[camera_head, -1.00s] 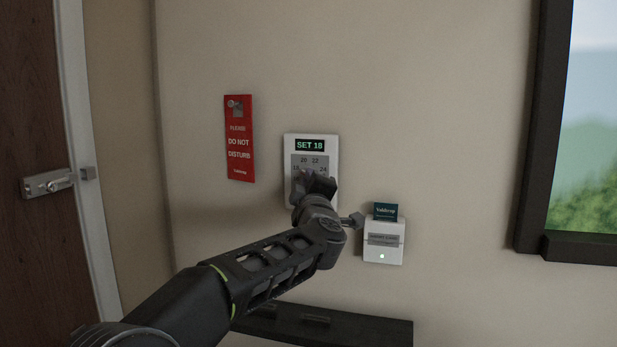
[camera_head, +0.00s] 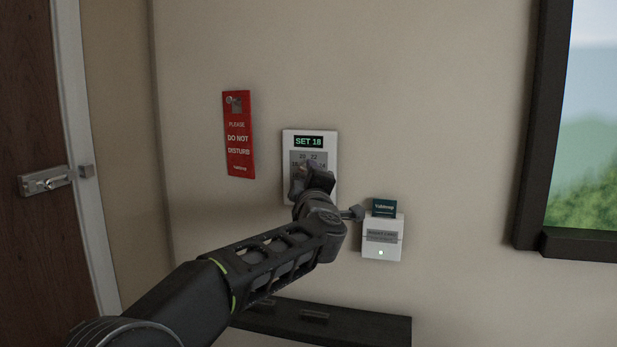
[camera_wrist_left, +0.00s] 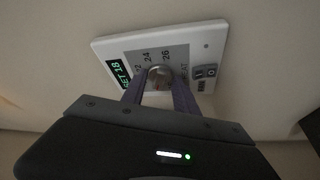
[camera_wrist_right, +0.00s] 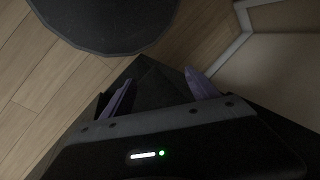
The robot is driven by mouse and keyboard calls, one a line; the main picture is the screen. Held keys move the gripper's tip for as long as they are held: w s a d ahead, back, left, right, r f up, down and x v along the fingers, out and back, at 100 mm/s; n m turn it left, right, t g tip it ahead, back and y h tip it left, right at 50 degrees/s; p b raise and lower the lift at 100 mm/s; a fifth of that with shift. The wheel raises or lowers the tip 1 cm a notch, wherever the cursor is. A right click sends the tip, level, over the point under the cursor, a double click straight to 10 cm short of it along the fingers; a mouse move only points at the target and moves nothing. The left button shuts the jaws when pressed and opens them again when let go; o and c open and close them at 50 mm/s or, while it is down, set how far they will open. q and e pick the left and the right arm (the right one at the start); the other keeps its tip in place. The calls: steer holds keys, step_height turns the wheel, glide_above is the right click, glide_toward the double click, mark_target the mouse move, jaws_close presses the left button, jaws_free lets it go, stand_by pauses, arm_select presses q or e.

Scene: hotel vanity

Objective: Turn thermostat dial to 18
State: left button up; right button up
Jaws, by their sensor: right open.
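The white thermostat (camera_head: 331,150) hangs on the wall, and its green display (camera_head: 309,141) reads SET 18. Its round silver dial (camera_wrist_left: 160,76) shows in the left wrist view, ringed by a grey plate with numbers. In the head view my left gripper hides the dial. My left gripper (camera_head: 310,178) is at the thermostat's lower half. In the left wrist view its two fingers (camera_wrist_left: 158,90) lie one on each side of the dial; whether they press on it is not clear. My right gripper (camera_wrist_right: 155,93) is open and empty, away from the thermostat.
A red door hanger (camera_head: 238,135) hangs left of the thermostat. A white card holder (camera_head: 382,243) with a teal card (camera_head: 384,207) is mounted close at lower right. A dark ledge (camera_head: 350,325) lies below. A dark-framed picture or window (camera_head: 530,130) is at right.

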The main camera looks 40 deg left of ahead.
arm_select(q)
steer(key=b+v, duration=0.2)
steer(key=v, duration=0.5)
steer(key=shift+s+d+b, duration=0.25)
steer(key=shift+s+b, duration=0.05)
steer(key=shift+f, duration=0.15)
stand_by(0.4)
